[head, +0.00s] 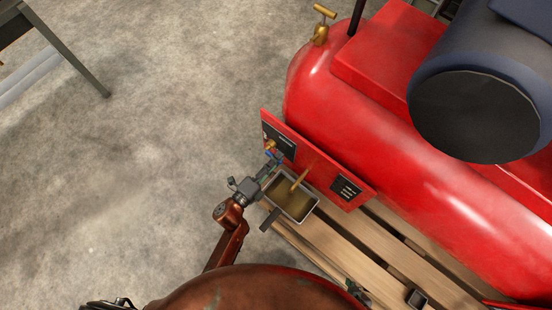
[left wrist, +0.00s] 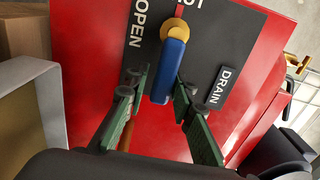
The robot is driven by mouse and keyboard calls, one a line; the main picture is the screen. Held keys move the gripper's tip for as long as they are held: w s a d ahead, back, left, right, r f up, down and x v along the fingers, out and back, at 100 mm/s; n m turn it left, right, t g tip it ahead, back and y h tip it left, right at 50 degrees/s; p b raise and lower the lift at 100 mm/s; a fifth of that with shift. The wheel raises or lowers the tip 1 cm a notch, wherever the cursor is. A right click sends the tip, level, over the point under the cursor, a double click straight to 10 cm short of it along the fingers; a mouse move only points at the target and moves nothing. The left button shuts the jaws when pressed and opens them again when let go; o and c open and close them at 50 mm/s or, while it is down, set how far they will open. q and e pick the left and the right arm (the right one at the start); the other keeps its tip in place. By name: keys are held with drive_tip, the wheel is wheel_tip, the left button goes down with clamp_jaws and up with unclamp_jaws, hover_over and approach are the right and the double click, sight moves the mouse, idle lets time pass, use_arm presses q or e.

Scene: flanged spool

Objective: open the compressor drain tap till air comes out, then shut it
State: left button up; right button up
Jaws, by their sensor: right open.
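The drain tap is a blue lever (left wrist: 170,72) on a brass pivot (left wrist: 175,32), set on a dark plate (left wrist: 215,50) marked OPEN and DRAIN. The plate is on the red panel (head: 355,188) of the red compressor (head: 375,130). In the head view the tap's brass part (head: 270,145) shows beside the gripper. My left gripper (head: 270,168) is at the lever. In the left wrist view its green fingers (left wrist: 160,95) stand apart on either side of the lever, with a visible gap on the left. My right gripper (head: 355,289) is low in the head view, partly hidden, away from the tap.
A metal tray (head: 293,213) with brownish contents sits under a brass pipe (head: 300,180), close to my left gripper. Wooden pallet slats (head: 345,250) lie beneath. A second brass tap (head: 321,32) is on the tank's far end.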

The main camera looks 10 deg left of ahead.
use_arm(q)
drive_tip(key=shift+o, duration=1)
drive_tip(key=v, duration=1.2)
